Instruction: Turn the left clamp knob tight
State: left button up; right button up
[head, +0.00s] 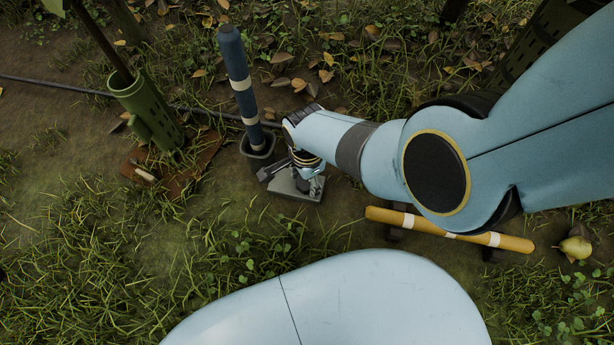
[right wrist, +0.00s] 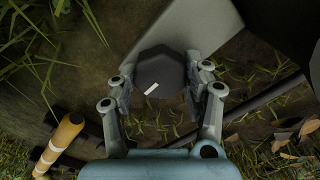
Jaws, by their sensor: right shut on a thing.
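A dark, many-sided clamp knob (right wrist: 160,72) with a short white mark on its face sits between the fingers of my right gripper (right wrist: 158,92) in the right wrist view. The fingers are closed on its two sides. In the head view my right gripper (head: 292,176) is low over a grey metal block (head: 298,193), and my wrist hides the knob there. My left gripper is not in view.
A yellow pole (head: 505,241) lies on dark rests at the right, beside a yellow-green pear (head: 575,247). A green slotted trunk guard (head: 148,108) and a rusty plate (head: 200,155) are at the left. A dark hose (head: 60,83) crosses behind. Grass lies in front.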

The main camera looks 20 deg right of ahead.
jog(key=o, duration=1.2)
